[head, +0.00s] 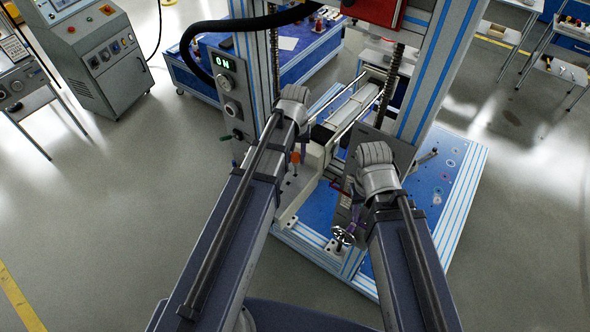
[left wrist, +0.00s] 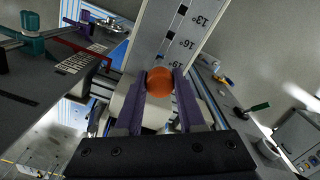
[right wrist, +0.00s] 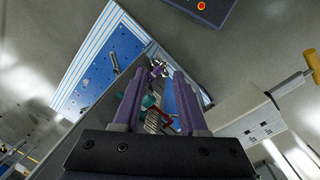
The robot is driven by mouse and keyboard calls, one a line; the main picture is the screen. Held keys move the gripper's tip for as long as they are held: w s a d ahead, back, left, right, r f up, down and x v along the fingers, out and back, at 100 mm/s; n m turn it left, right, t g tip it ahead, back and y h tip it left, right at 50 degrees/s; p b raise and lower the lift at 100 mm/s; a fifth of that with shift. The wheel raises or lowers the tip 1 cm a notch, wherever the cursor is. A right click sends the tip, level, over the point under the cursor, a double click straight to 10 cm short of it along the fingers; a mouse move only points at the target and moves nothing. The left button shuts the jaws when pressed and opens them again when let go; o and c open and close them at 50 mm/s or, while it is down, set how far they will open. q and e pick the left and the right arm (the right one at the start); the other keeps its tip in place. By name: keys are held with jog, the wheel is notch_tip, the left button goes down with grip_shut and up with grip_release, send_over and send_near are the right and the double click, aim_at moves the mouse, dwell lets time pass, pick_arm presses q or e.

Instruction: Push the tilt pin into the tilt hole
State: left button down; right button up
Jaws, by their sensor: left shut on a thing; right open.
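The tilt pin shows as an orange ball knob (left wrist: 159,82) in the left wrist view. My left gripper (left wrist: 160,88) is shut on it, with one purple finger on each side. The knob also shows small in the head view (head: 294,158). Behind it, a pale angle scale plate (left wrist: 176,36) carries degree marks such as 13, 16 and 19. The pin's shaft and the tilt hole are hidden, so I cannot tell how they line up. My right gripper (right wrist: 154,95) is open and empty above the lower part of the machine; its purple fingers are apart.
A handwheel (head: 342,236) is below my right gripper. The blue base plate (head: 440,190) with holes lies at right. A machine column with an ON display (head: 225,65) stands behind my left arm. A tan-handled part (right wrist: 296,83) is at right in the right wrist view.

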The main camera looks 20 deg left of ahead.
pick_arm(q)
notch_tip(320, 180, up, 4)
jog(key=p, duration=0.4)
jog(key=shift+r, duration=0.1)
dwell(0.5)
